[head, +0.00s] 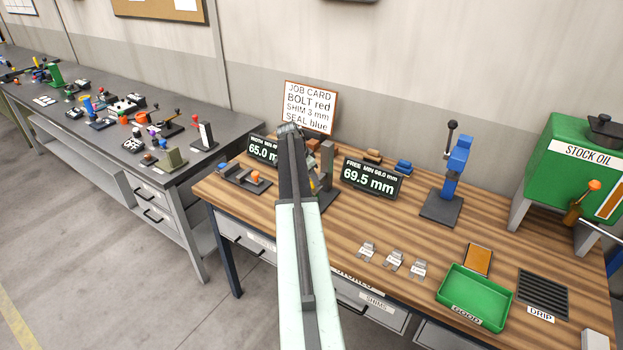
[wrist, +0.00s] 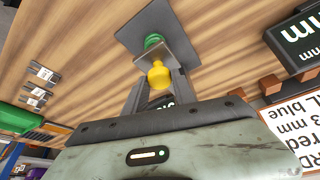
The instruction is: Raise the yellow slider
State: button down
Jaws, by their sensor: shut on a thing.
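The yellow slider (wrist: 158,75) shows in the wrist view as a rounded yellow knob in front of a grey post on a dark base plate (wrist: 135,28). A green part (wrist: 154,42) sits just beyond it. My gripper (wrist: 159,84) has one finger on each side of the yellow knob and is shut on it. In the head view my arm covers the knob and my fingertips; the grey post (head: 327,165) shows just right of the arm. A display reading 69.5 mm (head: 370,179) stands right of the post.
Another display, reading 65.0 mm (head: 263,150), and a job card (head: 309,107) stand behind my arm. A blue press (head: 455,165), metal clips (head: 393,261), a green tray (head: 473,312) and a green oil tank (head: 575,160) are to the right. Bare wood lies between.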

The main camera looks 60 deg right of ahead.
notch_tip(320, 180, up, 6)
jog(key=p, duration=0.5)
jog(key=shift+f, duration=0.25)
jog(key=c, duration=1)
grip_release()
jog(key=shift+c, duration=0.2)
jog(key=p+v, duration=0.7)
jog(key=shift+a+r, duration=0.2)
jog(key=shift+r, duration=0.15)
